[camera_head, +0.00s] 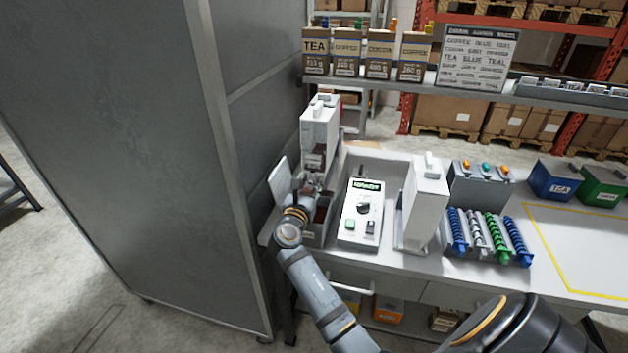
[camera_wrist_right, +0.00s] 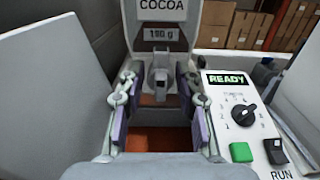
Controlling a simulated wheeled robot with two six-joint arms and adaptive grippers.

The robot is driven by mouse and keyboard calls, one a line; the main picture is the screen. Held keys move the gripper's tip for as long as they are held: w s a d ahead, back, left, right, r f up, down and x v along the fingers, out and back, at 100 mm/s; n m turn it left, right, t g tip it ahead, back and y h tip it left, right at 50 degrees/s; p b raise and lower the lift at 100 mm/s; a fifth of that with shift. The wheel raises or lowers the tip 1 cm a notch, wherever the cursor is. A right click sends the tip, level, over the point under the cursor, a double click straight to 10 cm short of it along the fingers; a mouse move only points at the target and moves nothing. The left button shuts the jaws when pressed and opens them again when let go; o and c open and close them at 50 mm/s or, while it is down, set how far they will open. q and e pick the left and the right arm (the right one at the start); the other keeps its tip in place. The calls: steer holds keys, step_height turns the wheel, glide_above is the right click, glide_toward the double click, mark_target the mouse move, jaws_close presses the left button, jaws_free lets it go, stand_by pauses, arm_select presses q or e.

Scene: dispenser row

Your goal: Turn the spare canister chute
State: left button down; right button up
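A white dispenser (camera_head: 320,128) labelled COCOA, with a 190 g display, stands at the left end of the bench; it fills the top of the wrist view (camera_wrist_right: 160,38). A small grey chute (camera_wrist_right: 160,78) sticks out of its front. My right gripper (camera_head: 314,186) is at its lower front; in the wrist view the gripper (camera_wrist_right: 160,102) is open, its purple-padded fingers either side of the chute with gaps. A second white canister (camera_head: 426,203) stands right of the control box. No label shows which one is the spare. My left gripper is not in view.
A control box (camera_head: 361,210) reading READY, with a dial and buttons, stands close right of my gripper. A brown-floored bin (camera_wrist_right: 160,138) lies below the chute. A white panel (camera_head: 280,183) is close on the left. Coloured spirals (camera_head: 488,236) stand farther right.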

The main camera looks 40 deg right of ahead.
jaws_close()
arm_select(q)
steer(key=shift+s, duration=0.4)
